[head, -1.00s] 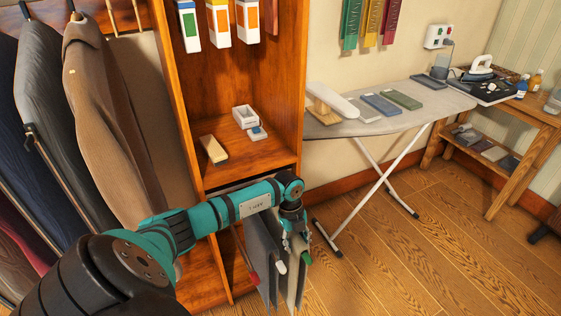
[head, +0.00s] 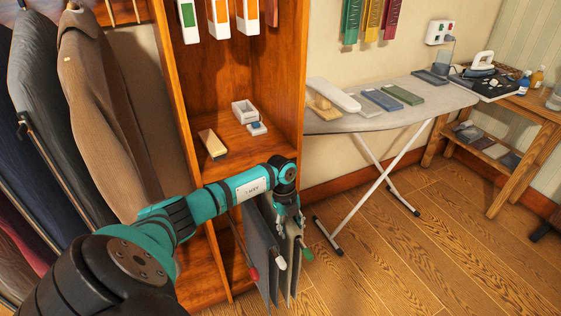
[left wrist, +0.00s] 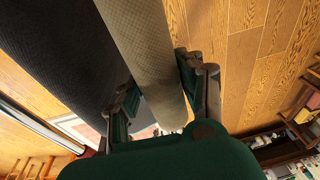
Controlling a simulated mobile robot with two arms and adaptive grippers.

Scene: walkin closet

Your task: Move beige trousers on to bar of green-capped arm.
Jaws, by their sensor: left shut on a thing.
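The beige trousers (left wrist: 150,50) hang between the fingers of my left gripper (left wrist: 157,88) in the left wrist view. My left gripper is shut on them; it also shows from above in the head view (head: 288,222). Dark grey trousers (left wrist: 65,50) hang just left of the beige ones. In the head view, the rack's arms end in a red cap (head: 253,273), a white cap (head: 280,263) and a green cap (head: 307,254). The green-capped arm is rightmost, beside the gripper. My forearm and gripper hide most of the bars. My right gripper is not in view.
A wooden cabinet (head: 300,90) stands behind the rack, with a brush (head: 213,144) and small boxes on its shelf. Jackets (head: 105,110) hang at left. An ironing board (head: 430,104) stands at right. The floor right of the rack is clear.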

